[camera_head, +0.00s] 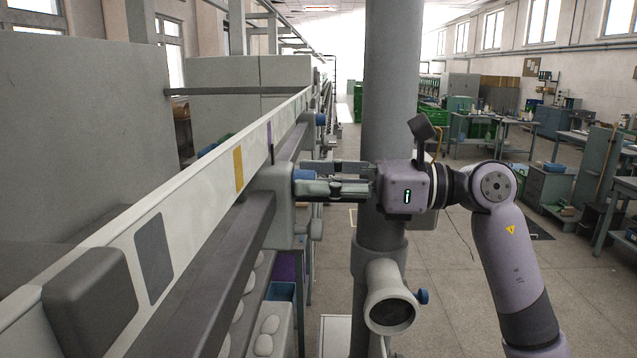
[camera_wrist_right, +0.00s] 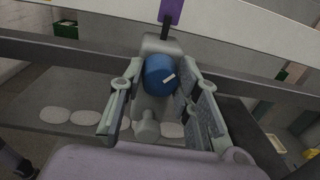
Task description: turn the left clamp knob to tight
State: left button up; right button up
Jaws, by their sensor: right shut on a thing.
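A blue clamp knob (camera_head: 302,175) sits on a grey block on the side of the long machine rail. My right gripper (camera_head: 312,178) reaches it from the right, with its fingers shut around the knob. In the right wrist view the blue knob (camera_wrist_right: 158,75) sits between the fingertips of my right gripper (camera_wrist_right: 160,88). A short white mark on its face slants up to the right. Much of the knob is hidden by the fingers in the head view. My left gripper is in neither view.
Another blue knob (camera_head: 320,119) is farther along the rail. A grey column (camera_head: 384,130) stands close behind my right wrist, with a short pipe (camera_head: 391,300) and a small blue knob (camera_head: 422,296). The long pale rail (camera_head: 195,190) runs along the left.

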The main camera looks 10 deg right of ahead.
jog(key=n+b, duration=0.2)
jog(key=b, duration=0.1)
jog(key=n+b, duration=0.2)
jog(key=b, duration=0.1)
jog(key=n+b, duration=0.2)
jog(key=b, duration=0.1)
jog(key=shift+s+f+n, duration=0.1)
jog(key=shift+f+n, duration=0.2)
jog(key=shift+n+y+b, duration=0.3)
jog(key=shift+n+b, duration=0.5)
jog(key=shift+n, duration=0.1)
jog(key=n+b, duration=0.2)
jog(key=n, duration=0.1)
jog(key=shift+n, duration=0.3)
jog(key=shift+n+g+b, duration=0.3)
jog(key=shift+n+b, duration=0.65)
jog(key=shift+n, duration=1.05)
jog(key=shift+r, duration=0.1)
jog(key=o, duration=1.2)
jog(key=v, duration=1.2)
